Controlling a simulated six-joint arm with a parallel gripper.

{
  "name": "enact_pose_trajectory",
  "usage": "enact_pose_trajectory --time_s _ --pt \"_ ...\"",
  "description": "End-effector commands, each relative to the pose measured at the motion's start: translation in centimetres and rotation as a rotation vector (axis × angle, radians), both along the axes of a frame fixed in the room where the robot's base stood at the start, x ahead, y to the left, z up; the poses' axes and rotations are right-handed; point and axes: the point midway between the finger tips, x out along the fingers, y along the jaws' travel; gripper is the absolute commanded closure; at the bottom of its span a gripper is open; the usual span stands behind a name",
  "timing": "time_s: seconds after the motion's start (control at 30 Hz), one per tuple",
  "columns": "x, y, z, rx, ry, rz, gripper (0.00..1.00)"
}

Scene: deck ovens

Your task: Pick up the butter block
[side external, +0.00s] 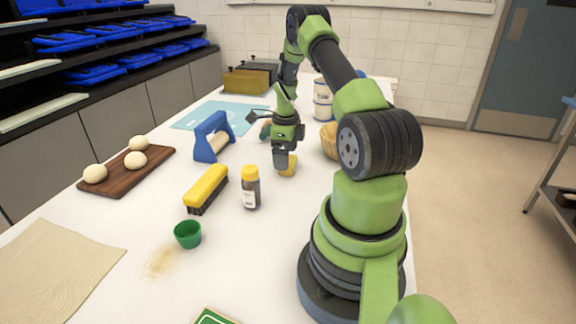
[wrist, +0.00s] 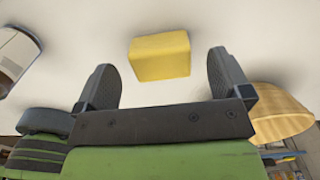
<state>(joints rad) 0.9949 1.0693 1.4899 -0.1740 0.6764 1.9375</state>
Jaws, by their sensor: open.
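The butter block (side external: 288,166) is a small yellow block on the white table, just below my gripper (side external: 284,160) in the side external view. In the wrist view the butter block (wrist: 160,56) lies ahead of the open fingers, roughly centred across the gap between them. My gripper (wrist: 160,82) is open and empty. In the side external view the fingers partly cover the block, and I cannot tell their exact height above the table.
A wooden bowl (side external: 328,141) stands close right of the gripper, with white tins (side external: 323,104) behind.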

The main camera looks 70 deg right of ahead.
Motion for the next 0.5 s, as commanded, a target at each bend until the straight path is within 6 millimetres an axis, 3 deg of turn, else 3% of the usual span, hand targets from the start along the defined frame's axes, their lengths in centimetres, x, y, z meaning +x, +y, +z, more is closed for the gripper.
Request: enact_pose_trajectory --time_s 0.13,0.4,0.5 --pt "0.0 0.0 -1.9 0.002 0.001 0.0 0.04" --pt "0.0 0.0 -2.2 -0.001 0.0 0.0 0.04" --pt "0.0 0.0 -2.2 -0.001 0.0 0.0 0.25"
